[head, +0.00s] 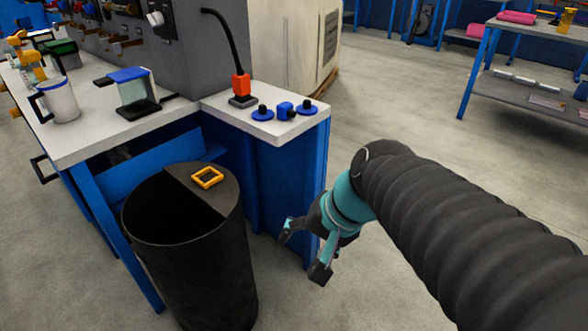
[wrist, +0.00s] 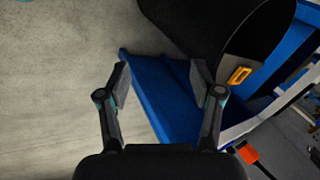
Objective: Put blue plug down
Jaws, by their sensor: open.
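Three blue pieces stand on the near right corner of the white worktop in the head view. The left one (head: 262,113) and the right one (head: 307,108) are flat and round with dark knobs on top. The middle one (head: 285,109) is a chunkier blue plug-like piece resting on the worktop (head: 225,107). My gripper (head: 303,250) is open and empty, below worktop height and in front of the blue side panel. In the wrist view my gripper (wrist: 160,75) has both fingers apart with nothing between them. The blue pieces are not clearly visible there.
A black bin (head: 190,255) with a half lid and a yellow square frame (head: 207,177) on it stands left of my gripper. An orange-red connector (head: 241,87) with a black cable stands behind the blue pieces.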

